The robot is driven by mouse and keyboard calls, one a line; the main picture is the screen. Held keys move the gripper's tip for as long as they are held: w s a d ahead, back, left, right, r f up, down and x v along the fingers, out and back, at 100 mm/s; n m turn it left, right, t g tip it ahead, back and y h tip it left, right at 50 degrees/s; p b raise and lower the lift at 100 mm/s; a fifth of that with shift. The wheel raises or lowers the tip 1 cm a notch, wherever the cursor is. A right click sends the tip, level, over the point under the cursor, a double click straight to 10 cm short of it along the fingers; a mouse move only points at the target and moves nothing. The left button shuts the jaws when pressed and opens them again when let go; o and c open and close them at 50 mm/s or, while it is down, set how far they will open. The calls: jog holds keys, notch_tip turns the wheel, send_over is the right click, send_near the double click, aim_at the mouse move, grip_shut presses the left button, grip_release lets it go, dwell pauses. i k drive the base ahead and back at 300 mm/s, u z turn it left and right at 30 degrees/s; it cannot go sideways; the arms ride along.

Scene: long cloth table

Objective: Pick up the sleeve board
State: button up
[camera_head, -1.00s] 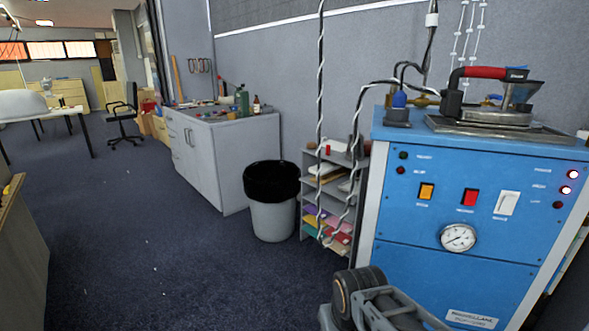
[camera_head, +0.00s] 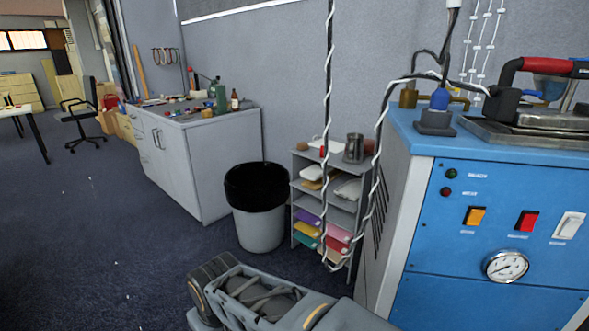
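I cannot pick out a sleeve board in the head view. Part of my grey arm shows at the bottom centre, in front of the blue steam machine and the small shelf. My gripper's fingers are not in the picture.
A blue steam machine (camera_head: 470,225) with an iron (camera_head: 545,110) on top fills the right. Left of it stand a grey shelf (camera_head: 296,200) with folded cloths, a black-lined bin (camera_head: 260,228) and a grey cabinet (camera_head: 200,180) with bottles. A chair (camera_head: 78,118) is far left. Left floor is clear.

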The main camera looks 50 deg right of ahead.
aim_at(314, 174)
jog(key=z, duration=0.15)
jog(key=i, duration=0.8)
jog(key=z, duration=1.2)
jog(key=i, duration=0.75)
jog(key=z, duration=0.6)
jog(key=i, duration=0.45)
